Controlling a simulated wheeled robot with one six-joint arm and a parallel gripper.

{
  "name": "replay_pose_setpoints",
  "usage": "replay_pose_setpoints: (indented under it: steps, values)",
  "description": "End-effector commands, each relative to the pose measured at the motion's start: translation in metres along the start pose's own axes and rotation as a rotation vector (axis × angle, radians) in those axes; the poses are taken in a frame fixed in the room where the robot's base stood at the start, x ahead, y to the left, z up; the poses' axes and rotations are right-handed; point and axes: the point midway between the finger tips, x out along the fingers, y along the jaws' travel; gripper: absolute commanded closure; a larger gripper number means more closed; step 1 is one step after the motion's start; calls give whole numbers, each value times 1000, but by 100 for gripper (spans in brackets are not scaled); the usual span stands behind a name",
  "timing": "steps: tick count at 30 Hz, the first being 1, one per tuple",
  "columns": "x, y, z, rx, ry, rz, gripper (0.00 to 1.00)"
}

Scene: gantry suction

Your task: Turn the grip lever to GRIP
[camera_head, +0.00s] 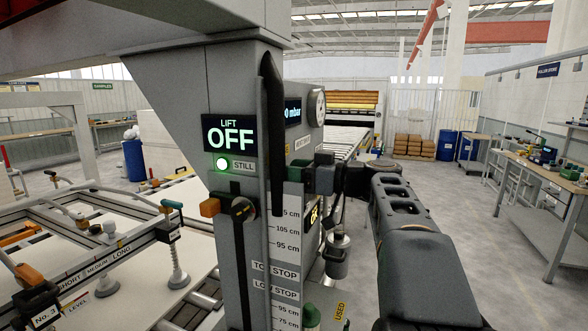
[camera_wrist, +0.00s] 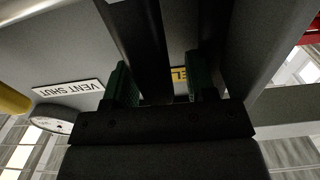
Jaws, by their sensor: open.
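The grey control column (camera_head: 228,85) stands in front of me in the head view. My gripper (camera_head: 312,177), with dark green fingers, is at its right side. In the wrist view my gripper (camera_wrist: 160,88) is open, with its green pads apart. Dark bars run up past the pads; I cannot tell whether one is the grip lever, or whether it touches a pad. A yellow label (camera_wrist: 179,75), partly hidden, shows between the pads with the letters "EL". In the head view, a long dark upright piece (camera_head: 271,120) runs along the column's edge; I cannot tell if it is the lever.
The column's display (camera_head: 228,134) reads LIFT OFF, with a lit green STILL lamp (camera_head: 222,164) below. An orange-knobbed lever (camera_head: 210,207) sticks out under it. A VENT SHUT label (camera_wrist: 68,91) is left in the wrist view. A suction frame (camera_head: 100,245) stands left; open floor lies right.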

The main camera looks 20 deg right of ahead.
Motion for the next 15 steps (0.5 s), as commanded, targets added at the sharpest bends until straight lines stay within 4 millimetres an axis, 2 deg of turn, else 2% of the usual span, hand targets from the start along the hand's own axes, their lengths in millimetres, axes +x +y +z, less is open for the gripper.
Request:
replay_pose_setpoints:
  steps: [9,15]
  values:
    - [2,0,0,1,0,0,49]
    - [2,0,0,1,0,0,67]
